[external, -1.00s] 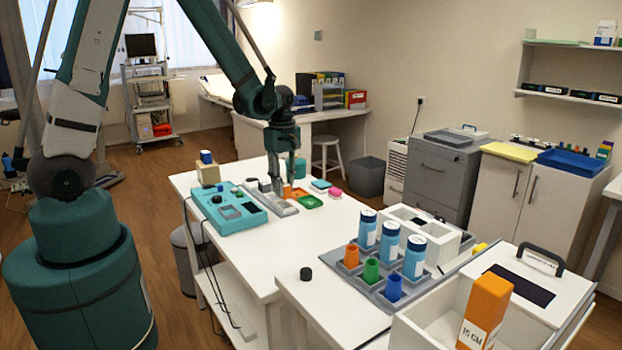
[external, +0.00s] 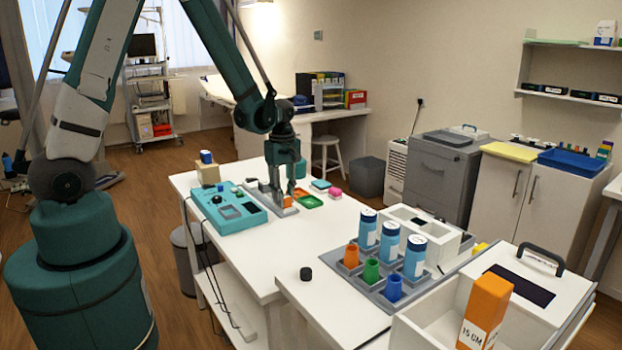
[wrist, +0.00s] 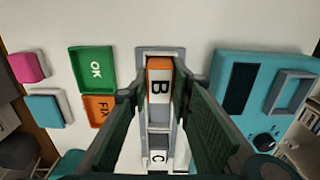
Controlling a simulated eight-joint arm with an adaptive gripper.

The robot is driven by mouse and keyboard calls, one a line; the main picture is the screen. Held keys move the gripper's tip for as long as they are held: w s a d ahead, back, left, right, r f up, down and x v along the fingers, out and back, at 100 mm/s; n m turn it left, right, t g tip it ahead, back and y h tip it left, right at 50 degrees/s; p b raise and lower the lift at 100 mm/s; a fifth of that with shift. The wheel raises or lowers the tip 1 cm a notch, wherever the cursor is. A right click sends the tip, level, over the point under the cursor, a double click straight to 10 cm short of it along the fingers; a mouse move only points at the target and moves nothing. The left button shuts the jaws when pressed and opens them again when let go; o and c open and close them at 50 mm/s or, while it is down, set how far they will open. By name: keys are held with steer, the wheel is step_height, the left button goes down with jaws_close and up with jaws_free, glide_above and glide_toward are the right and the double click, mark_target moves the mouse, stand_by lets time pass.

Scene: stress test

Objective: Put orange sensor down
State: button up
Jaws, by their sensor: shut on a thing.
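The orange sensor (wrist: 160,68), with a white face marked B, sits between the fingers of my gripper (wrist: 160,92) in the wrist view. My gripper is shut on it. In the external view the sensor (external: 287,201) shows low between the fingertips of my gripper (external: 282,197). I cannot tell whether the sensor rests on the rack's floor. A piece marked C (wrist: 158,158) lies further along the rack.
A green OK tray (wrist: 93,68) and an orange FIX tray (wrist: 97,106) lie left of the rack in the wrist view. Pink (wrist: 28,67) and teal (wrist: 45,108) blocks lie beyond. A teal panel (wrist: 222,75) with a knob is close on the right. The front white tabletop (external: 262,262) is clear.

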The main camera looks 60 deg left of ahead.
steer(key=o, duration=0.9)
steer(key=shift+f, duration=0.1)
steer(key=shift+r+p, duration=0.8)
steer(key=shift+r, duration=5.35)
steer(key=shift+s+d+r+m+t, duration=1.2)
steer(key=shift+s+d+r+m, duration=0.45)
steer(key=shift+s+r+m, duration=1.7)
steer(key=shift+s+d+r+m+t, duration=1.2)
steer(key=shift+s+d+r+m, duration=0.5)
steer(key=shift+s+r+m, duration=1.35)
steer(key=shift+s+d+r+m+t, duration=1.45)
steer(key=shift+s+r+m, duration=1.15)
steer(key=shift+s+r, duration=1.2)
